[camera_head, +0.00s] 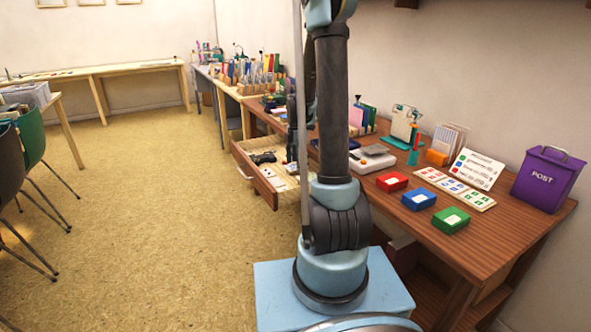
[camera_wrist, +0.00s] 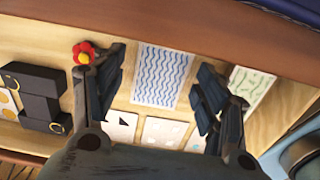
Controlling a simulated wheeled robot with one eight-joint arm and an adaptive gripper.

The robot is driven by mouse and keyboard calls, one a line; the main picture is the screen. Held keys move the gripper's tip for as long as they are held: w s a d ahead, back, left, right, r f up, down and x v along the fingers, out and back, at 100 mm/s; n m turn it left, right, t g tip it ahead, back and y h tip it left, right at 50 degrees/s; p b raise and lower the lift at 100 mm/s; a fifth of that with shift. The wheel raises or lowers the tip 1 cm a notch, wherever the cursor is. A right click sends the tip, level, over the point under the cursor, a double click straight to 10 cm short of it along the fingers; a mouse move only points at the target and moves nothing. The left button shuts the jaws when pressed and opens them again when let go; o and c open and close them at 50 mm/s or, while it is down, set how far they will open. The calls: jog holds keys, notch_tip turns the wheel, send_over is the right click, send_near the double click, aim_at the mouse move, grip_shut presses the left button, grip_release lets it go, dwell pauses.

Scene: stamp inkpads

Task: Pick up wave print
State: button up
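The wave print (camera_wrist: 162,76) is a white sheet with blue wavy lines. It lies flat in the open wooden drawer, in the upper middle of the wrist view. My gripper (camera_wrist: 163,68) is open, with one dark finger on each side of the print in the picture. Nothing shows between the fingers except the print below; the height above it is hard to tell. In the head view the open drawer (camera_head: 258,178) sits under the desk, and my arm hides part of it. The wave print cannot be made out there.
Other cards (camera_wrist: 166,131) lie beside the print, with a green-patterned sheet (camera_wrist: 248,88) to its right. A black object (camera_wrist: 42,95) and a red flower-like piece (camera_wrist: 84,53) are at left. The desk (camera_head: 480,245) above holds red, blue and green inkpads.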

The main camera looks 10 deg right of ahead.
jog(key=c, duration=0.4)
jog(key=shift+c, duration=0.2)
